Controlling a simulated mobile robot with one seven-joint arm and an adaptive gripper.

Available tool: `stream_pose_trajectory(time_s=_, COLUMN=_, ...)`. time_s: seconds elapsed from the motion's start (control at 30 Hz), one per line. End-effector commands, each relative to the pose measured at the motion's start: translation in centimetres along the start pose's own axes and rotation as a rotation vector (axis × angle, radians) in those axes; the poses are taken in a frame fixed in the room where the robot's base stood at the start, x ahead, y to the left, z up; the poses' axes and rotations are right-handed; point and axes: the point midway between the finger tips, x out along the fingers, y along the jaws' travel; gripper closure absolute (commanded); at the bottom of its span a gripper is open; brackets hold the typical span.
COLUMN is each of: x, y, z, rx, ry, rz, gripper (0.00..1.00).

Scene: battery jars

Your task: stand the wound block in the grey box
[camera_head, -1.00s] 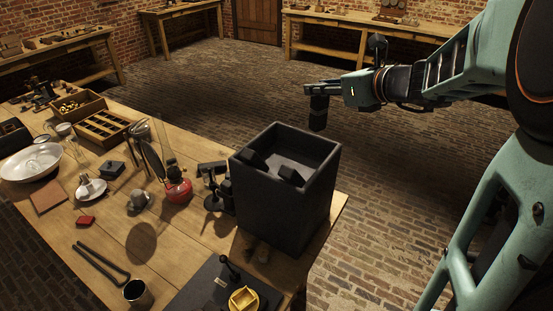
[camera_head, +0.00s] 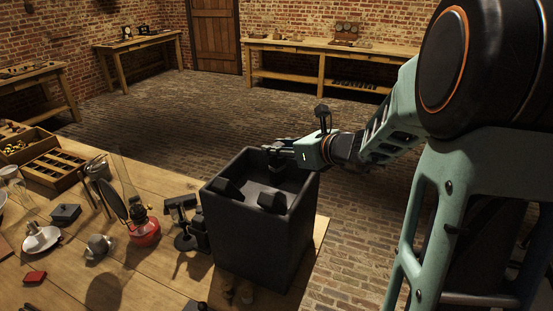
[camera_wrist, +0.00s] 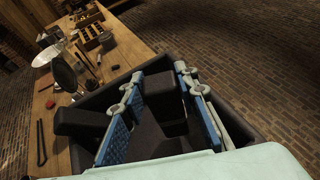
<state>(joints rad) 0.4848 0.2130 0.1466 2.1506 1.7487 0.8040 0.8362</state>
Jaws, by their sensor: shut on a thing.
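The grey box (camera_head: 250,241) is a tall, dark, open-topped box near the table's right end. Two dark blocks, the left one (camera_head: 228,188) and the right one (camera_head: 272,201), show at its near side, inside the rim. My gripper (camera_head: 277,156) is over the far part of the box opening, shut on a dark block, which I take to be the wound block. In the wrist view this block (camera_wrist: 160,88) sits between the blue finger pads, with the box walls around it. Its windings cannot be made out, and its lower end is hidden.
A small black stand (camera_head: 186,222) stands close to the box's left side. A red-based lamp (camera_head: 145,232) is farther left. A wooden compartment tray (camera_head: 52,170) lies at the far left. Bare floor lies right of the table.

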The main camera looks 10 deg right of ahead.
Motion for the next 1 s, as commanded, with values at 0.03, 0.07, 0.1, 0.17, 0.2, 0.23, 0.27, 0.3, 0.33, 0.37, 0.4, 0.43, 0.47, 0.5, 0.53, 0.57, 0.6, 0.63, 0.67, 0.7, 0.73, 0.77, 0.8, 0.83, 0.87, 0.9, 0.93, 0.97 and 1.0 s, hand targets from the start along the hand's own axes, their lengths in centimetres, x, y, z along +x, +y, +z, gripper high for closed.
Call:
stream_pose_trajectory(time_s=0.03, x=0.4, y=0.0, z=-1.0, rx=0.005, ry=0.003, rz=0.002, gripper=1.00)
stream_pose_trajectory(time_s=0.07, x=0.6, y=0.0, z=-1.4, rx=0.004, ry=0.002, rz=0.002, gripper=1.00)
stream_pose_trajectory(time_s=0.1, x=0.7, y=0.0, z=-1.8, rx=0.004, ry=0.001, rz=0.002, gripper=1.00)
stream_pose_trajectory(time_s=0.17, x=0.9, y=0.0, z=-2.2, rx=0.003, ry=0.001, rz=0.002, gripper=1.00)
stream_pose_trajectory(time_s=0.2, x=1.0, y=0.0, z=-2.4, rx=0.002, ry=0.000, rz=0.001, gripper=1.00)
stream_pose_trajectory(time_s=0.23, x=1.0, y=0.0, z=-2.4, rx=0.001, ry=-0.001, rz=0.000, gripper=1.00)
stream_pose_trajectory(time_s=0.27, x=1.0, y=0.0, z=-2.4, rx=0.000, ry=-0.001, rz=0.000, gripper=1.00)
stream_pose_trajectory(time_s=0.3, x=1.0, y=0.0, z=-2.4, rx=0.000, ry=-0.001, rz=0.000, gripper=1.00)
stream_pose_trajectory(time_s=0.33, x=1.0, y=0.0, z=-2.3, rx=0.000, ry=-0.001, rz=0.000, gripper=1.00)
stream_pose_trajectory(time_s=0.37, x=1.0, y=0.0, z=-2.3, rx=0.000, ry=-0.001, rz=0.000, gripper=1.00)
stream_pose_trajectory(time_s=0.4, x=1.0, y=0.0, z=-2.3, rx=0.000, ry=-0.001, rz=0.000, gripper=1.00)
stream_pose_trajectory(time_s=0.43, x=1.0, y=0.0, z=-2.4, rx=0.000, ry=-0.001, rz=0.000, gripper=1.00)
stream_pose_trajectory(time_s=0.47, x=1.0, y=0.0, z=-2.4, rx=0.000, ry=-0.001, rz=0.000, gripper=1.00)
stream_pose_trajectory(time_s=0.5, x=1.1, y=0.0, z=-2.5, rx=0.000, ry=-0.001, rz=0.000, gripper=1.00)
stream_pose_trajectory(time_s=0.53, x=1.1, y=0.0, z=-2.6, rx=0.000, ry=-0.001, rz=0.000, gripper=1.00)
stream_pose_trajectory(time_s=0.57, x=1.1, y=0.0, z=-2.8, rx=0.000, ry=-0.001, rz=0.000, gripper=1.00)
stream_pose_trajectory(time_s=0.6, x=1.1, y=0.0, z=-2.7, rx=0.000, ry=0.001, rz=0.000, gripper=0.69)
stream_pose_trajectory(time_s=0.63, x=1.1, y=0.0, z=-2.7, rx=0.000, ry=0.001, rz=0.000, gripper=0.66)
stream_pose_trajectory(time_s=0.67, x=1.1, y=0.0, z=-2.7, rx=0.001, ry=0.001, rz=0.000, gripper=0.62)
stream_pose_trajectory(time_s=0.7, x=1.1, y=0.0, z=-2.7, rx=0.001, ry=0.001, rz=0.000, gripper=0.58)
stream_pose_trajectory(time_s=0.73, x=1.1, y=0.0, z=-2.7, rx=0.001, ry=0.001, rz=0.000, gripper=0.55)
stream_pose_trajectory(time_s=0.77, x=1.1, y=0.0, z=-2.7, rx=0.001, ry=0.001, rz=0.000, gripper=0.55)
stream_pose_trajectory(time_s=0.8, x=1.1, y=0.0, z=-2.7, rx=0.001, ry=0.001, rz=0.000, gripper=0.55)
stream_pose_trajectory(time_s=0.83, x=1.1, y=0.0, z=-2.7, rx=0.001, ry=0.001, rz=0.000, gripper=0.55)
stream_pose_trajectory(time_s=0.87, x=1.1, y=0.0, z=-2.7, rx=0.001, ry=0.001, rz=0.000, gripper=0.55)
stream_pose_trajectory(time_s=0.9, x=1.1, y=0.0, z=-2.7, rx=0.001, ry=0.001, rz=0.000, gripper=0.55)
stream_pose_trajectory(time_s=0.93, x=1.1, y=0.0, z=-2.7, rx=0.001, ry=0.001, rz=0.000, gripper=0.55)
stream_pose_trajectory(time_s=0.97, x=1.1, y=0.0, z=-2.7, rx=0.001, ry=0.001, rz=0.000, gripper=0.55)
stream_pose_trajectory(time_s=1.0, x=1.1, y=0.0, z=-2.6, rx=0.001, ry=0.001, rz=0.000, gripper=0.55)
